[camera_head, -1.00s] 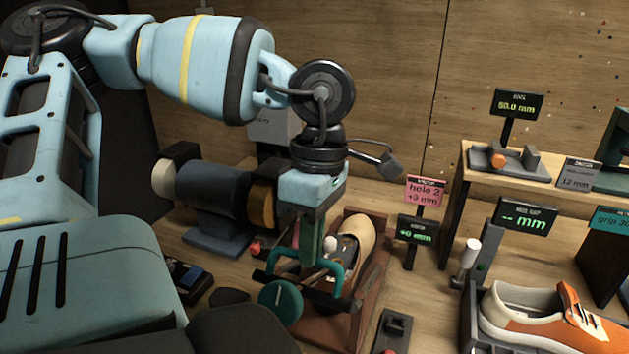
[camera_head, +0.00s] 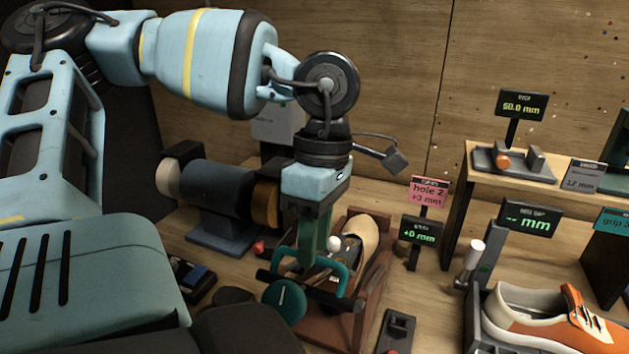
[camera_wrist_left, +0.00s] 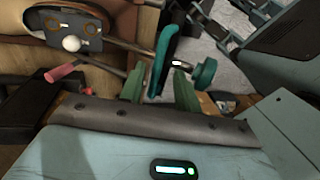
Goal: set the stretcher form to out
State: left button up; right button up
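The stretcher form (camera_head: 364,232) is a tan wooden shoe shape in a red-brown cradle (camera_head: 372,290), with a white ball on a metal plate. A teal U-shaped handle (camera_head: 341,272) and a round teal knob (camera_head: 285,300) are at its near end. A small sign (camera_head: 420,231) beside it reads +0 mm. My left gripper (camera_head: 313,258) points down at the handle. In the left wrist view, its green fingers (camera_wrist_left: 160,88) stand apart on either side of the teal handle (camera_wrist_left: 163,58), with small gaps visible. The white ball (camera_wrist_left: 71,43) shows there too. My right gripper is not in view.
A dark cylindrical machine (camera_head: 215,195) stands close behind and left of the gripper. A pink sign (camera_head: 428,190) reads hole 2, +3 mm. An orange and cream sneaker (camera_head: 540,320) sits in a holder at the lower right. A wooden shelf (camera_head: 468,165) with a gauge stands at the right.

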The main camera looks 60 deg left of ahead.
pick_arm(q)
notch_tip(320, 180, up, 7)
jog(key=w, duration=0.1)
jog(key=shift+a, duration=0.3)
dwell(0.5)
